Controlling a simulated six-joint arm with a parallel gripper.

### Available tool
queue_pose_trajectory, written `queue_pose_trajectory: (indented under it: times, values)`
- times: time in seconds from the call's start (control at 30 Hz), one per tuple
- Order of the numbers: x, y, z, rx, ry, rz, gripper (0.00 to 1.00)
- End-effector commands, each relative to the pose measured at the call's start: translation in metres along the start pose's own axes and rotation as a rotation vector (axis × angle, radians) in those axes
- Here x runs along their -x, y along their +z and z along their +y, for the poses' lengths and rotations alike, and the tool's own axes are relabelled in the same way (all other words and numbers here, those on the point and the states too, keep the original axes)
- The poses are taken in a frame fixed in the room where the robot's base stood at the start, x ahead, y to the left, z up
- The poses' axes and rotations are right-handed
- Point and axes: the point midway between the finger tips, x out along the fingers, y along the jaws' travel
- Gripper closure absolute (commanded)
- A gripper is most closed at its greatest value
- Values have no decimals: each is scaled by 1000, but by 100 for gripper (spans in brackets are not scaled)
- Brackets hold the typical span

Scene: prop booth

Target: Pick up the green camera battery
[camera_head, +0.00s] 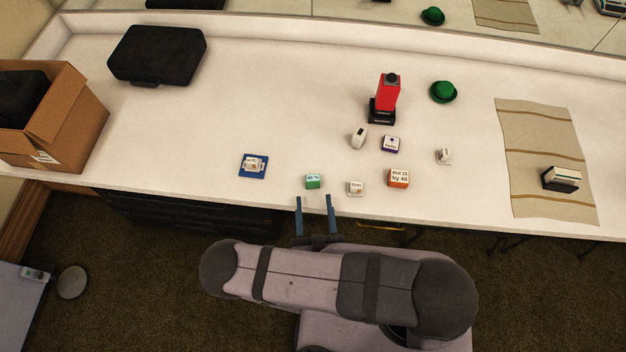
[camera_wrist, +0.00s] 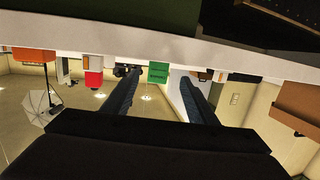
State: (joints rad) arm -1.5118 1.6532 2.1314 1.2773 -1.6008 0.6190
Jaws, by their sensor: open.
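The green camera battery (camera_head: 312,181) is a small green block with a white label, standing near the counter's front edge. It also shows in the wrist view (camera_wrist: 159,73), hanging from the counter in that upside-down picture, between my two finger tips. My gripper (camera_head: 314,197) has two blue fingers, spread open and empty. The fingers point at the battery from the front edge side, with the tips just short of it in the head view. Whether they touch it I cannot tell.
Close to the right stand a white block (camera_head: 356,189) and an orange block (camera_head: 398,178). To the left a white block lies on a blue mat (camera_head: 245,174). A red and black device (camera_head: 387,97), green hat (camera_head: 443,92), striped cloth (camera_head: 540,130) and cardboard box (camera_head: 70,128) stand farther off.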

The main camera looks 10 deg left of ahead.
Motion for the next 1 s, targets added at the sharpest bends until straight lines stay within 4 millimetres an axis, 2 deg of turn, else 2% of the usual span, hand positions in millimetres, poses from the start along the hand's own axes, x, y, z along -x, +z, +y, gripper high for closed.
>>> queue_pose_trajectory:
  times: [0.27, 0.8, 1.0]
  values:
    - [-4, 0, 0, -1, 1, 0, 48]
    - [-46, 3, 3, -3, 3, 0, 48]
    - [-52, 2, 3, -1, 1, 0, 48]
